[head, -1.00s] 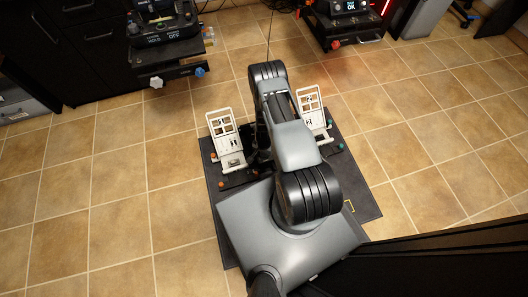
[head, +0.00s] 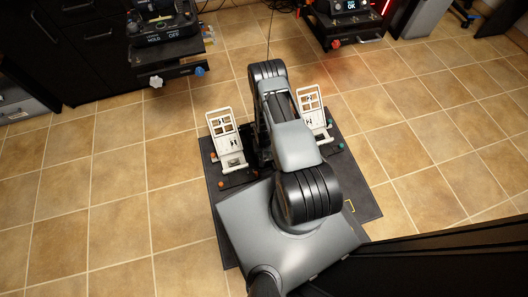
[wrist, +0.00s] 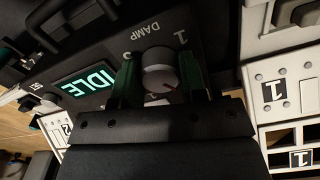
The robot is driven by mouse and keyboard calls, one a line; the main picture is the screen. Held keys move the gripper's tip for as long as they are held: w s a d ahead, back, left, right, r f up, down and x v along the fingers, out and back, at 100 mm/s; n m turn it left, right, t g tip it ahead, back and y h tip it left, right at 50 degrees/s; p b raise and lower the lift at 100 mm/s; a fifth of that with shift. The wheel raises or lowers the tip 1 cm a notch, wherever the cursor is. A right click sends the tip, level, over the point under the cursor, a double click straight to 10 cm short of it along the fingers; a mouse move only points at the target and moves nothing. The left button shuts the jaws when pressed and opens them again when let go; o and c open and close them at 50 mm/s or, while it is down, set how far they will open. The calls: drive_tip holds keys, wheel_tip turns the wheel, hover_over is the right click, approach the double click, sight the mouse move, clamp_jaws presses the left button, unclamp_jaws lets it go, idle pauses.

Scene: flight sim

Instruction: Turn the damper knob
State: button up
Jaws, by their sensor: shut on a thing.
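The damper knob (wrist: 159,72) is a round grey knob on a dark panel, under the label DAMP, in the wrist view. A large 1 is printed at its upper right, and another mark at its left is partly covered. My gripper (wrist: 160,66) has its green-lined fingers on either side of the knob and is shut on it. In the head view my arm hides the knob and the gripper.
A lit green display (wrist: 88,82) reading IDLE lies left of the knob. White pedals (head: 226,140) stand on either side of my arm on a dark mat (head: 222,228). Consoles (head: 165,40) stand at the back; the tiled floor at both sides is clear.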

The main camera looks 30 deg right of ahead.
drive_tip(key=n, duration=0.5)
drive_tip(key=shift+n, duration=0.3)
idle(0.4)
drive_tip(key=o, duration=0.9)
drive_tip(key=shift+p, duration=0.3)
wheel_tip(320, 180, up, 14)
drive_tip(key=p, duration=0.6)
drive_tip(key=shift+f, duration=0.1)
